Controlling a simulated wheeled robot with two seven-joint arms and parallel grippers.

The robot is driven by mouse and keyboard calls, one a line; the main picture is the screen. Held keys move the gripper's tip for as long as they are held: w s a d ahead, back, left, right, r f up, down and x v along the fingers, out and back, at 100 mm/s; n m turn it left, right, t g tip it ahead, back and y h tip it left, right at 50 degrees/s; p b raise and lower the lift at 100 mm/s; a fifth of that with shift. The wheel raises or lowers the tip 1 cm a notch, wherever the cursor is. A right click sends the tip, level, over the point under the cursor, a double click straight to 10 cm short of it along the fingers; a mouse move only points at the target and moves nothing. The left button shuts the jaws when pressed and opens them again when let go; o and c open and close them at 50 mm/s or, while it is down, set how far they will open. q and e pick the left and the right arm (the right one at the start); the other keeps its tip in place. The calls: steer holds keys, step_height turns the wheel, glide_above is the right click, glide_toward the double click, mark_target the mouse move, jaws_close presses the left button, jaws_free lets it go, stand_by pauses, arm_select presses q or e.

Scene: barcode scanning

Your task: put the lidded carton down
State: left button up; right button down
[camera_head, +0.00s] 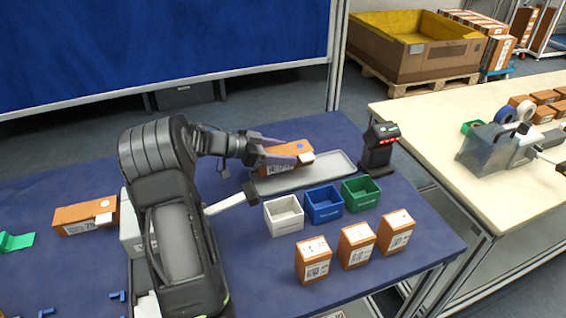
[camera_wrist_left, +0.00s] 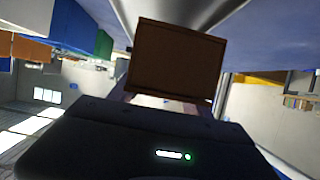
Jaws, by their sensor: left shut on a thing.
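The lidded carton (camera_head: 283,156) is an orange-brown box with a white label, at the left end of the grey tray (camera_head: 325,174) in the head view. My left gripper (camera_head: 300,156) is shut on it, with a finger along its near side. In the left wrist view the carton (camera_wrist_left: 175,62) shows as a dark brown face between the fingers. It is at or just above the tray; I cannot tell whether it touches.
A black scanner (camera_head: 378,148) stands right of the tray. White (camera_head: 284,215), blue (camera_head: 324,204) and green (camera_head: 361,192) bins sit in front. Several orange cartons stand nearer the table edge, and another carton (camera_head: 85,215) lies at left.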

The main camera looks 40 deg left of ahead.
arm_select(q)
steer(key=shift+f, duration=1.8)
steer(key=shift+f, duration=0.15)
steer(key=o, duration=1.5)
steer(key=shift+r, duration=0.2)
steer(key=shift+s+a, duration=0.2)
steer(key=shift+s, duration=0.15)
steer(key=b+v, duration=0.1)
steer(key=v, duration=1)
steer(key=shift+a+r, duration=0.1)
